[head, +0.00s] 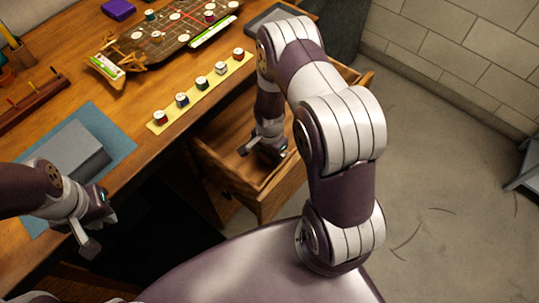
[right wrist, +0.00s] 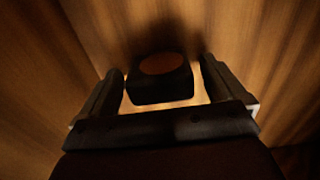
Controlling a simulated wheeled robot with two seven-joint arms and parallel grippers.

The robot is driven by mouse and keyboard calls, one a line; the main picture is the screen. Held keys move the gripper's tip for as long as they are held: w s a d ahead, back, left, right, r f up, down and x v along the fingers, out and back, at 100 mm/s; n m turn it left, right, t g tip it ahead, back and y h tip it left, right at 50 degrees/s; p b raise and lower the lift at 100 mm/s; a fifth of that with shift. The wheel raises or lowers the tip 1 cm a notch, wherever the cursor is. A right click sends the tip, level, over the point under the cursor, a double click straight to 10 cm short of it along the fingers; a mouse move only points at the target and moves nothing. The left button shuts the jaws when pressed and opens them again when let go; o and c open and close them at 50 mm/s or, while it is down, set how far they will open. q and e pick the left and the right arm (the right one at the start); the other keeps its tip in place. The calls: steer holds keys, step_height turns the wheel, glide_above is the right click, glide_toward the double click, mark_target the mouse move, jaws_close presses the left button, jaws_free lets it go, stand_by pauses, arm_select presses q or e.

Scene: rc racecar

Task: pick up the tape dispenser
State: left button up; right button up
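A small dark block with a round orange-brown centre (right wrist: 160,72), apparently the tape dispenser, lies inside the wooden drawer in the right wrist view. My right gripper (right wrist: 162,88) is open, with one finger on each side of it. Whether the fingers touch it is too dark to tell. In the head view my right gripper (head: 262,149) reaches down into the open drawer, and the dispenser is hidden there. My left gripper (head: 93,228) is at the left by the desk's front edge. Its fingers are apart and empty.
The open drawer's front (head: 265,205) and walls surround the right gripper closely. On the desk lie a yellow strip (head: 212,86) with several small jars, a decorated board (head: 165,38), a grey box (head: 68,152) on a blue mat (head: 113,136), and a wooden rack (head: 30,104).

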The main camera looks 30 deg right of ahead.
steer(key=c, duration=1)
steer(key=shift+o, duration=0.2)
step_height(320, 180, up, 10)
steer(key=shift+r+p, duration=0.1)
steer(key=shift+p, duration=0.4)
steer(key=o, duration=0.3)
steer(key=shift+c, duration=0.8)
